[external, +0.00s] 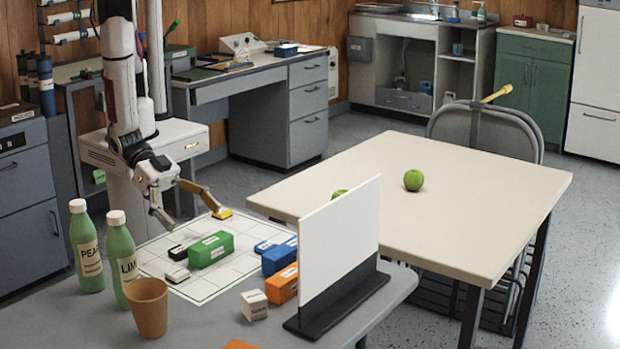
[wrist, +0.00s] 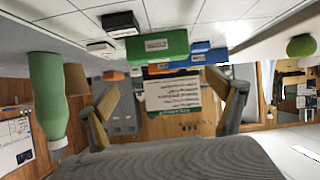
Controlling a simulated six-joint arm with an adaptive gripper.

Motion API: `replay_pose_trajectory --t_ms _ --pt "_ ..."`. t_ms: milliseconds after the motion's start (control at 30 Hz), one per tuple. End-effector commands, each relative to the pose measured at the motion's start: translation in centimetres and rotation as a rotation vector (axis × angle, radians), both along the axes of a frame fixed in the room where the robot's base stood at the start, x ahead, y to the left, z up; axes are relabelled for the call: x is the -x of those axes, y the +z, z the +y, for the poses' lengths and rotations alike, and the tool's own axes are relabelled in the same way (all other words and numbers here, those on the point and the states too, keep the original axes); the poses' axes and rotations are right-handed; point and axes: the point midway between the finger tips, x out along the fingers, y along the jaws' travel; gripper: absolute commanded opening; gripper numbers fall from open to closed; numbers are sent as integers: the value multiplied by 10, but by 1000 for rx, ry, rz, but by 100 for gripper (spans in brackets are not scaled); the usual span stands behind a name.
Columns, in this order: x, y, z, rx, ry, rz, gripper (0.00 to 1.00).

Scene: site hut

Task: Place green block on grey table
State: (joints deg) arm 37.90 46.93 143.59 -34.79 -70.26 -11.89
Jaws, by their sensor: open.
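The green block (external: 211,250) carries a white label and lies on a white gridded sheet (external: 205,288) on the grey table (external: 205,330). In the wrist view the green block (wrist: 157,46) shows upside down, ahead of the fingers. My gripper (external: 196,216) is open and empty, above and behind the green block, apart from it. Its two spread fingers also show in the wrist view (wrist: 160,90), with nothing between them touching the pads.
Black and white blocks (external: 177,274) sit left of the green block; blue (external: 278,260) and orange (external: 282,286) blocks sit right. An upright white panel (external: 340,240), two green bottles (external: 87,250) and a brown cup (external: 148,307) stand nearby. A cream table (external: 470,215) holds green apples (external: 413,180).

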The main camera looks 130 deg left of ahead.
Motion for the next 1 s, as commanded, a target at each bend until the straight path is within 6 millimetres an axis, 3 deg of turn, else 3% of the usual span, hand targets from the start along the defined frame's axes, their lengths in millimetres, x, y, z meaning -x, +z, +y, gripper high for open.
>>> replay_pose_trajectory --t_ms 533,1000 --pt "-13 68 7 133 -4 169 93" --pt "4 134 26 175 -58 282 93"
